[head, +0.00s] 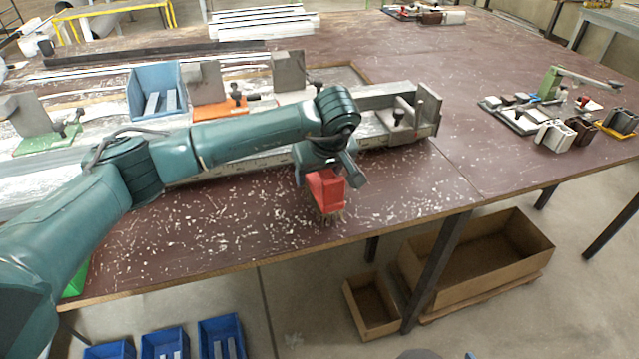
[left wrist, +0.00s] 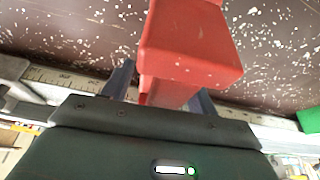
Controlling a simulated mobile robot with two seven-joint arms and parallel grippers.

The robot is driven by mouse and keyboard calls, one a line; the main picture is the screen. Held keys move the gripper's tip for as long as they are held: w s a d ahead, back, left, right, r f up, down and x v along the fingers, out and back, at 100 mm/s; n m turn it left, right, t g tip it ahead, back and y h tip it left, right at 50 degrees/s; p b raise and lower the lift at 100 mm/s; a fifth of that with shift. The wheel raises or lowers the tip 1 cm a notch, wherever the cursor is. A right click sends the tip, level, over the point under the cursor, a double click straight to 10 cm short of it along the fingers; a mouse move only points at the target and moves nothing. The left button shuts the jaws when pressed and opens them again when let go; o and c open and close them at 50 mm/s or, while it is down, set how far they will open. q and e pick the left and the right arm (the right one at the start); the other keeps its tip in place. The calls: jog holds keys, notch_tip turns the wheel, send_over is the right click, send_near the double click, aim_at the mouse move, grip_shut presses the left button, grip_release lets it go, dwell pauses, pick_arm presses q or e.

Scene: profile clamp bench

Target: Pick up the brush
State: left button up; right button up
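The brush (head: 326,188) has a red body with dark bristles pointing down. It is near the front edge of the brown bench, in front of the long metal profile. The bristles appear to meet the bench top. My left gripper (head: 330,168) is above the brush, pointing down, with one finger on each side of its upper part. In the left wrist view, the red brush (left wrist: 190,45) reaches between the two dark fingers, and narrow gaps show beside its narrower part. The fingers look open around it. Part of the right finger is hidden by the brush. My right gripper is not in view.
White chips litter the bench top (head: 230,225). Behind my arm are a blue bin (head: 140,88), metal blocks and an end clamp (head: 425,108). Cardboard boxes (head: 480,270) and blue bins (head: 220,338) are below the bench.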

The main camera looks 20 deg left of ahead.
pick_arm(q)
jog(key=c, duration=0.8)
jog(key=shift+c, duration=0.2)
